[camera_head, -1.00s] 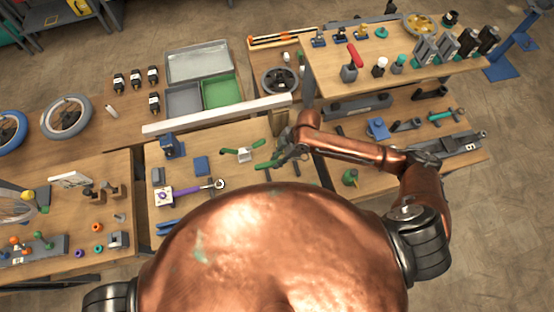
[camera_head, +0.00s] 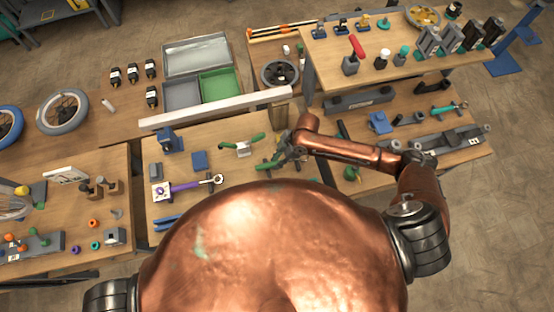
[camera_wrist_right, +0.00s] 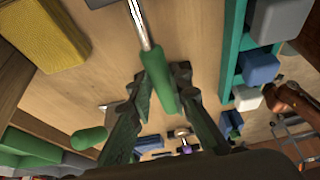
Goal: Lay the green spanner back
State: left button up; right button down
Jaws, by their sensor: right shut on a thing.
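The green spanner (camera_wrist_right: 158,75) has a green handle and a bright metal shaft. In the right wrist view its handle lies between the fingers of my right gripper (camera_wrist_right: 160,100), and the shaft points away to the top edge. In the head view my right gripper (camera_head: 284,156) is over the middle bench, shut on the spanner, whose green part (camera_head: 268,165) shows to its left. I cannot tell whether the spanner touches the bench. My left gripper is not in view.
A green-handled piece (camera_head: 256,139) stands by a white block (camera_head: 241,149) just left of the gripper. A purple-handled tool (camera_head: 184,187) lies further left. A white beam (camera_head: 215,108) runs behind. A raised shelf (camera_head: 400,68) stands at the right.

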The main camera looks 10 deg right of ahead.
jog(key=shift+f, duration=0.3)
dwell(0.4)
jog(key=c, duration=1.7)
grip_release()
jog(key=v, duration=1.2)
jog(key=shift+s+f, duration=0.1)
